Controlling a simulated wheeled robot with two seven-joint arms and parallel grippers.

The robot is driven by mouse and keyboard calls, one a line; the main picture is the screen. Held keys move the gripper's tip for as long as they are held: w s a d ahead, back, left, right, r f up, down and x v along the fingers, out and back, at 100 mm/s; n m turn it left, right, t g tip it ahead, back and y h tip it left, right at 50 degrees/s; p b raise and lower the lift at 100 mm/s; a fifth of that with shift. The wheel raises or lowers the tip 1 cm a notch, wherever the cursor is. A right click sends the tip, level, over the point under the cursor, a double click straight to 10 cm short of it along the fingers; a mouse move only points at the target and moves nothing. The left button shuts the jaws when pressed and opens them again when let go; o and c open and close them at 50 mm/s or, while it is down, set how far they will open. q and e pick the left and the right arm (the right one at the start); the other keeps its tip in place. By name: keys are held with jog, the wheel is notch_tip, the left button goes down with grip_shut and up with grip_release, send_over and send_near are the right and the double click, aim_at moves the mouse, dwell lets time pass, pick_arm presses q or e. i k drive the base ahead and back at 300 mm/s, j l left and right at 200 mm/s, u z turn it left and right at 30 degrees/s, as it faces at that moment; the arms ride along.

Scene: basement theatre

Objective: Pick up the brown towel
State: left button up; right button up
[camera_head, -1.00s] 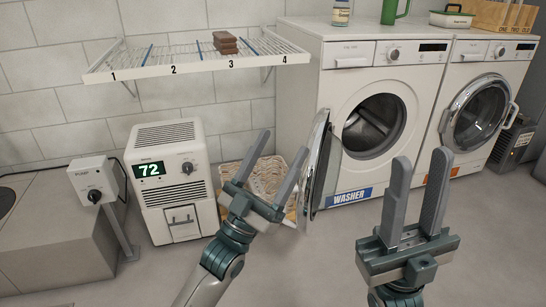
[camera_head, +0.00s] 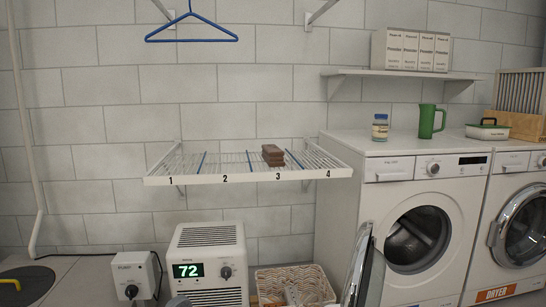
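The brown towel (camera_head: 272,155) is a small folded dark brown stack. It lies on the white wire wall shelf (camera_head: 160,177), in the section marked 3, near the blue divider between 3 and 4. Nothing touches it or covers it in the head view. Neither my left nor my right gripper can be made out in this view.
A white dehumidifier (camera_head: 208,236) reading 72 and a wicker basket (camera_head: 325,284) stand below the shelf. The washer (camera_head: 345,195) stands to the right, its round door (camera_head: 360,268) swung open. A blue hanger (camera_head: 192,40) hangs above. Space before the shelf looks clear.

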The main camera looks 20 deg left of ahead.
aim_at(272, 155)
jog(key=i+j+z, duration=0.4)
jog(key=j, duration=0.25)
jog(key=i+j+z, duration=0.4)
jog(key=j, duration=0.4)
